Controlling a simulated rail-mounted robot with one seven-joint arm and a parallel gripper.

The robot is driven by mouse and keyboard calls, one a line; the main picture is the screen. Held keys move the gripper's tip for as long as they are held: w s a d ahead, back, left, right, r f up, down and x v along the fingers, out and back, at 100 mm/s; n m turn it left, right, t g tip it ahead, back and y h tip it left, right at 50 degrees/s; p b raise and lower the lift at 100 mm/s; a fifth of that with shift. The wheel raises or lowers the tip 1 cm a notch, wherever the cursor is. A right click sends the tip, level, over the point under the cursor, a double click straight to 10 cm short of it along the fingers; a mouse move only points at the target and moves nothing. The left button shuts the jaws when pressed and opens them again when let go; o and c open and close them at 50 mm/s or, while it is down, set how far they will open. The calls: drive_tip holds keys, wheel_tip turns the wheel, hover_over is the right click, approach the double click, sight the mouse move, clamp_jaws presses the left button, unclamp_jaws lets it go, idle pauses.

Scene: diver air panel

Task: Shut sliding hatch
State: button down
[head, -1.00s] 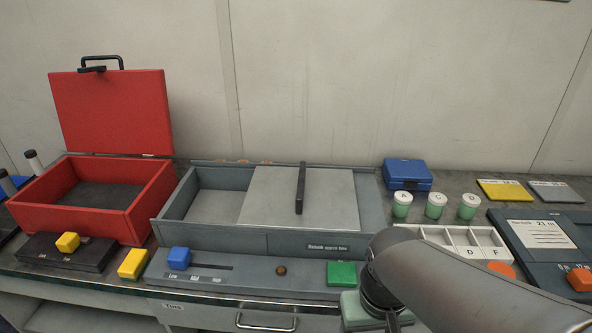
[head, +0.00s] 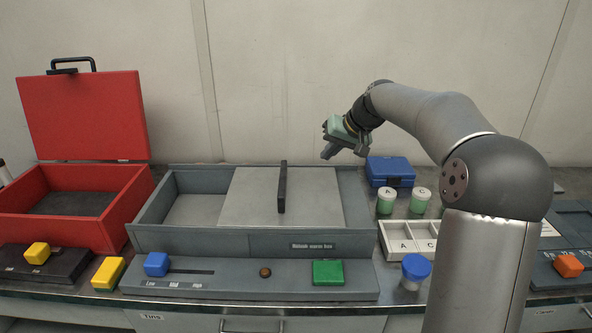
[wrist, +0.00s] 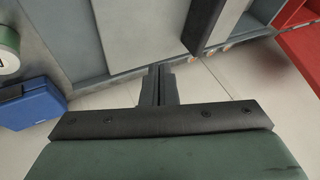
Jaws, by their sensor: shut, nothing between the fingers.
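The sliding hatch is a light grey panel (head: 245,203) on the grey warm box (head: 225,240) in the head view. A black upright bar handle (head: 283,187) stands on it. The box is open to the left of the panel, and a narrower gap shows to its right. My gripper (head: 331,152) is raised above and behind the box's right rear, to the right of the handle, touching nothing. In the wrist view its fingers (wrist: 158,82) are together and empty, with the panel (wrist: 135,30) and the handle (wrist: 203,25) beyond them.
A red open-lidded box (head: 75,205) stands left. A control strip (head: 240,283) with blue, brown and green knobs lies in front. A blue case (head: 390,170), capped jars (head: 386,200) and a white divided tray (head: 408,240) are right. Air above the box is clear.

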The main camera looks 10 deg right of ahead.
drive_tip(key=p, duration=0.2)
approach(296, 180)
drive_tip(key=w+f, duration=0.3)
drive_tip(key=f, duration=0.1)
drive_tip(key=shift+w, duration=0.3)
drive_tip(key=a, duration=0.3)
drive_tip(key=shift+w+a, duration=0.15)
drive_tip(key=shift+w, duration=0.1)
drive_tip(key=shift+w+a+f+p, duration=0.15)
drive_tip(key=shift+a+p, duration=0.2)
drive_tip(key=shift+a, duration=0.1)
